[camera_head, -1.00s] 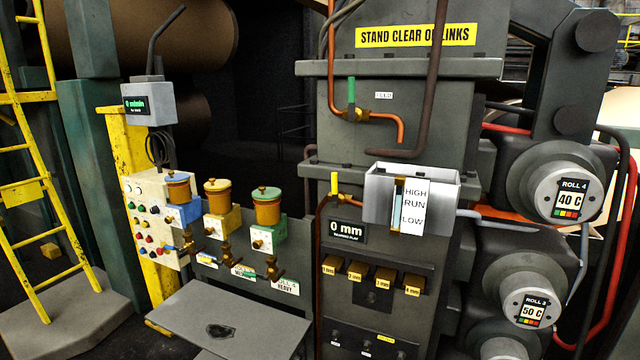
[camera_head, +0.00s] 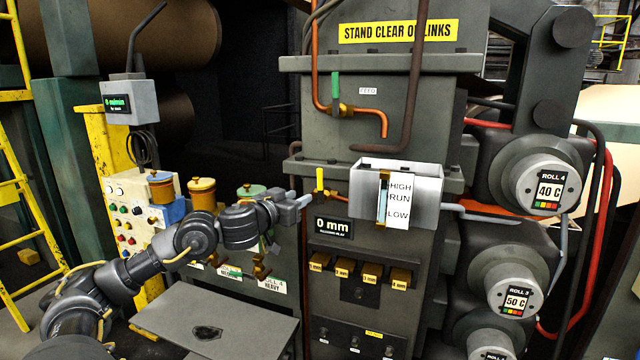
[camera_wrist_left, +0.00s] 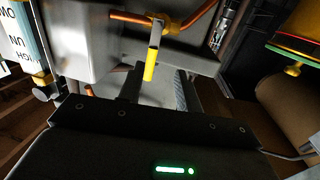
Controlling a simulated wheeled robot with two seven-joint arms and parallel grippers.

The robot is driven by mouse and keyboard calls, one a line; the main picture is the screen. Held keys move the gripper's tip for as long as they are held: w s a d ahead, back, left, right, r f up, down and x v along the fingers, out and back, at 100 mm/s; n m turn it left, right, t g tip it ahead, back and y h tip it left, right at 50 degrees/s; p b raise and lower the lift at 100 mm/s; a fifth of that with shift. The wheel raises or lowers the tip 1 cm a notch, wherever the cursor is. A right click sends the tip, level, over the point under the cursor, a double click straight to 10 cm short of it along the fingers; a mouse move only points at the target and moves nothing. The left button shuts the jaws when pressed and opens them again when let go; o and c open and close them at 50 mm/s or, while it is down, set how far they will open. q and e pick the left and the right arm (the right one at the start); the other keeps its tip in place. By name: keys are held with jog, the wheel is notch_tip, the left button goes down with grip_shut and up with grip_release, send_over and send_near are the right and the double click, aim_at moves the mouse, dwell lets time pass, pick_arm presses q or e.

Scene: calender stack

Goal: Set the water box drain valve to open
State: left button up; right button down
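The water box (camera_head: 425,190) is a grey metal box with a sight gauge marked HIGH, RUN and LOW. To its left, a small valve with a yellow handle (camera_head: 320,180) sits on a copper pipe, its handle pointing up. In the left wrist view, which is upside down, the yellow handle (camera_wrist_left: 150,65) shows just beyond the fingers. My left gripper (camera_head: 306,200) is just left of the valve, its fingers apart and empty, and it does not appear to touch the handle. My right gripper is out of view.
A green-handled valve (camera_head: 335,90) marked FEED is above. The 0 mm display (camera_head: 333,229) and several yellow blocks (camera_head: 358,272) are below. Oil cups (camera_head: 202,194) stand behind my left arm. A brown pipe (camera_head: 412,100) runs down above the box.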

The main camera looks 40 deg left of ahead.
aim_at(318, 179)
pick_arm(q)
jog(key=w+r+p, duration=0.1)
jog(key=w, duration=0.2)
jog(key=w+r+p, duration=0.1)
jog(key=w, duration=0.2)
jog(key=w+p, duration=0.1)
jog(key=w, duration=0.2)
jog(key=shift+a+r, duration=0.1)
jog(key=shift+r, duration=0.3)
jog(key=shift+w, duration=0.35)
grip_shut()
